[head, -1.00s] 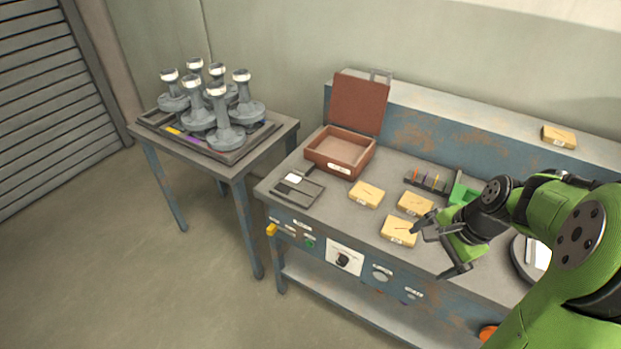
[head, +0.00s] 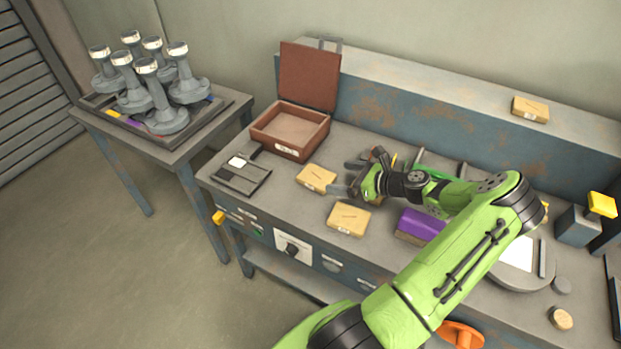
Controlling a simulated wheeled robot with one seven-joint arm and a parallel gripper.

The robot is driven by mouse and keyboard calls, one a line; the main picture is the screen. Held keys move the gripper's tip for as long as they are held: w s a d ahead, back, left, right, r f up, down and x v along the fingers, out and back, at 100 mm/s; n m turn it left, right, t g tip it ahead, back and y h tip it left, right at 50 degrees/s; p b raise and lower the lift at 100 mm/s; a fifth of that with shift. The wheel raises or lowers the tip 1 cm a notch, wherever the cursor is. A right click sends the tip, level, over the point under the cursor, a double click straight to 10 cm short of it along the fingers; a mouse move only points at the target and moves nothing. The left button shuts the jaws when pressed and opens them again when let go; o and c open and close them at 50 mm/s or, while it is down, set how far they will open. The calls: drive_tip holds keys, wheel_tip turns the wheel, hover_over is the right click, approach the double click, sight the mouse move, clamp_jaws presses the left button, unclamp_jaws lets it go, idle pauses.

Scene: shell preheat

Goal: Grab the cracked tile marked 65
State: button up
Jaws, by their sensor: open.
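Several tan tiles with crack lines and small labels are in view, but the numbers are too small to read, so I cannot tell which is 65. One tile (head: 317,178) lies on the bench left of my gripper. Another tile (head: 349,218) lies nearer the front edge. A third tile (head: 530,108) lies on the raised back ledge. My gripper (head: 347,177) is open, low over the bench, its fingers pointing left just right of the first tile. A tile seen there earlier is mostly hidden by my gripper.
A brown box (head: 290,145) with its lid up stands behind the tiles. A dark flat holder (head: 242,173) lies to the left. A purple block (head: 420,225) sits to the right, near my arm. A side table (head: 168,158) holds several grey pedestals.

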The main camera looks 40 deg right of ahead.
sight(311, 173)
drive_tip(key=b+x, duration=0.2)
drive_tip(key=x, duration=0.9)
drive_tip(key=shift+w+f, duration=0.15)
drive_tip(key=shift+f, duration=0.05)
